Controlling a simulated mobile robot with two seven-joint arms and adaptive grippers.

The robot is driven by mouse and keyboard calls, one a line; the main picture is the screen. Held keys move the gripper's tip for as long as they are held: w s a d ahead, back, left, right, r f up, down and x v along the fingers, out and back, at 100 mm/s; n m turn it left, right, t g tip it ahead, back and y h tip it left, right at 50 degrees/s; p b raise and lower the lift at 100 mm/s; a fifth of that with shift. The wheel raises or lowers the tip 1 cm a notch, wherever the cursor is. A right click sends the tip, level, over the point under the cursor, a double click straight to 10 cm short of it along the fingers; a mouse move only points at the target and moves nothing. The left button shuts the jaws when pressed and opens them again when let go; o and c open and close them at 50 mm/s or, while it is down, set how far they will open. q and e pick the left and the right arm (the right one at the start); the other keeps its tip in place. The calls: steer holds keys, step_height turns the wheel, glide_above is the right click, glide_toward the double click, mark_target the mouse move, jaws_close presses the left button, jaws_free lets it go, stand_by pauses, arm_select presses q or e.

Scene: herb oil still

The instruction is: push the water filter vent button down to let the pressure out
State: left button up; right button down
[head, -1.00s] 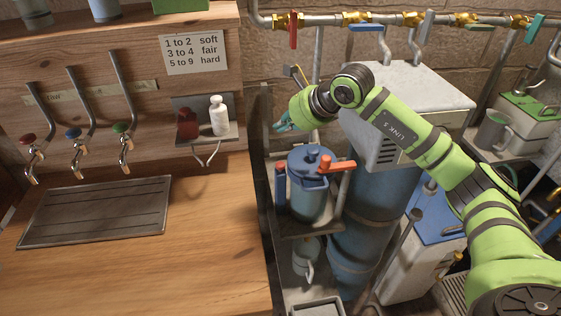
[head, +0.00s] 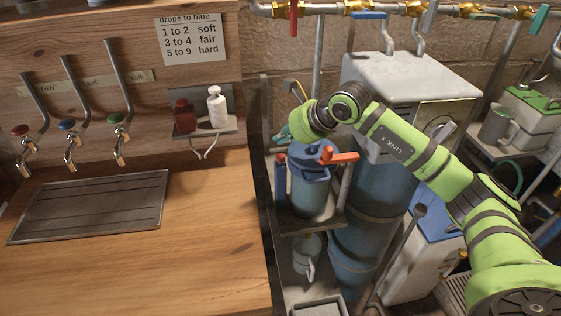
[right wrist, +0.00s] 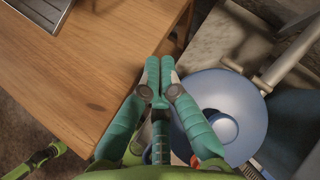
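The water filter (head: 309,190) is a blue upright canister on a bracket, with a blue lid and an orange-red lever (head: 340,157). A raised round blue button (head: 327,153) stands on the lid. In the right wrist view the lid (right wrist: 245,97) lies right of the fingers, with the round button (right wrist: 223,127) near the right finger. My right gripper (head: 281,136) is behind and left of the lid. Its teal fingertips (right wrist: 166,66) are together with nothing visible between them; in that view they lie over the counter edge. Contact with the lid cannot be told.
A wooden counter (head: 150,250) with a drip tray (head: 90,205) and taps is on the left. A shelf (head: 205,128) holds red and white bottles. A grey box (head: 410,75) and large blue cylinder (head: 365,205) stand right of the filter. Pipes with valves run above.

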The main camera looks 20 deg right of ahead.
mark_target(283, 157)
arm_select(q)
steer(key=shift+f+b, duration=0.65)
steer(key=shift+f, duration=0.5)
arm_select(e)
steer(key=shift+f, duration=1.15)
steer(key=shift+f+b, duration=0.35)
steer(key=shift+b, duration=0.05)
arm_select(q)
steer(key=shift+f, duration=0.55)
arm_select(e)
steer(key=shift+s+a+f, duration=0.1)
